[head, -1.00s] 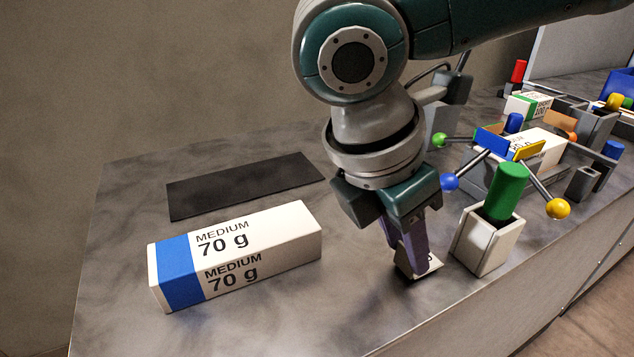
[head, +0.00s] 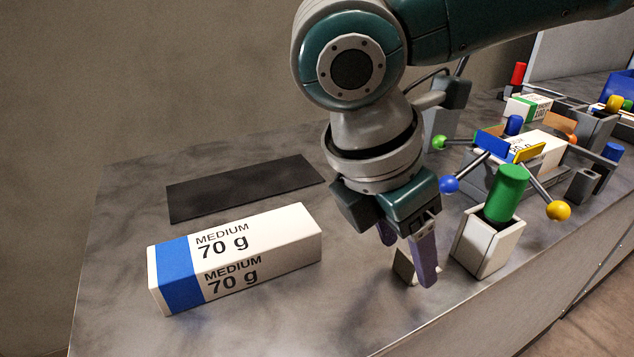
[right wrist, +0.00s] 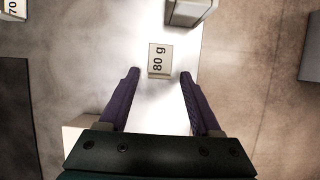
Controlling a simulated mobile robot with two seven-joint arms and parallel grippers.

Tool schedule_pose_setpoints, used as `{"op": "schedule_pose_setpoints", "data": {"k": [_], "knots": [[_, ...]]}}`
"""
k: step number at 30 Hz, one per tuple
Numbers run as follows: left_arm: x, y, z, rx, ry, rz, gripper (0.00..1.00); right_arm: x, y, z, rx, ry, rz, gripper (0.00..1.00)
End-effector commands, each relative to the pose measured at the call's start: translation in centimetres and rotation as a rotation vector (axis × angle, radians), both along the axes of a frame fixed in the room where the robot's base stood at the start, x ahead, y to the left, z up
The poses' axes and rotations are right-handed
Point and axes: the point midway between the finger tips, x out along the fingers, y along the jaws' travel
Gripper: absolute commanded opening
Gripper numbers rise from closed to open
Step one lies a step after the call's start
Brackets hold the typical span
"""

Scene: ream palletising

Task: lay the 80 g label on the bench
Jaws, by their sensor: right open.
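The 80 g label (right wrist: 159,60) is a small pale plate with black print. In the head view the label (head: 402,266) is partly hidden behind a finger. The bench (head: 345,300) is grey and mottled. My left gripper is out of view.
A 70 g ream (head: 265,250) lies to the left, with a black mat (head: 245,187) behind it. A grey holder (head: 488,245) with a green cylinder (head: 506,193) stands close on the right. Fixtures with coloured knobs crowd the far right. The bench's front edge is near.

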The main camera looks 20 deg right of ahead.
Motion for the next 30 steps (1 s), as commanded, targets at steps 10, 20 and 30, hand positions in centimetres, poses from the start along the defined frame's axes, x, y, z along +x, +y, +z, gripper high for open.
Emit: {"op": "schedule_pose_setpoints", "data": {"k": [10,20,30], "knots": [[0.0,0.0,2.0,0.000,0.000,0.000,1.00,-0.1,2.9,6.9,0.003,-0.004,0.004,0.65],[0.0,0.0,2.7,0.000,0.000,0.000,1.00,-0.5,4.8,10.5,0.009,0.001,0.004,0.65],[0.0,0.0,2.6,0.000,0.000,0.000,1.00,-6.9,16.1,5.2,0.449,0.001,0.002,0.65]]}}
